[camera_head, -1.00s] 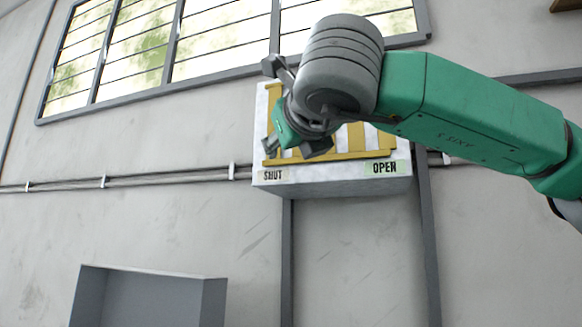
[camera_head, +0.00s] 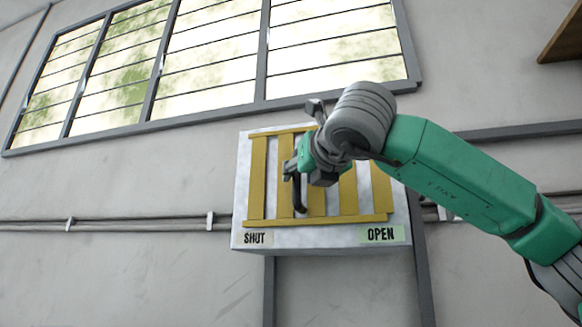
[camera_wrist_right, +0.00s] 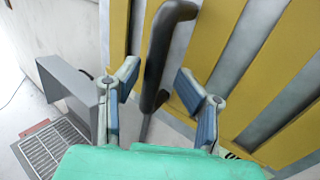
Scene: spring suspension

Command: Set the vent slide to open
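The vent (camera_head: 240,215) is a pale wall box with yellow vertical slats in the head view. Its SHUT label (camera_head: 255,238) is at the lower left and its OPEN label (camera_head: 381,234) at the lower right. A black slide handle (camera_head: 299,196) stands out left of the vent's middle, its upper part behind my gripper. My right gripper (camera_head: 297,172) is in front of the slats. In the right wrist view, its blue-grey fingers (camera_wrist_right: 157,88) are spread on either side of the black handle (camera_wrist_right: 158,65), with gaps showing. My left gripper is out of view.
A louvred window (camera_head: 210,60) is above the vent. Conduit pipes (camera_head: 130,226) run along the wall. A wooden shelf (camera_head: 562,35) juts in at the upper right. The right wrist view shows a grey box (camera_wrist_right: 70,80) and a floor grate (camera_wrist_right: 55,148).

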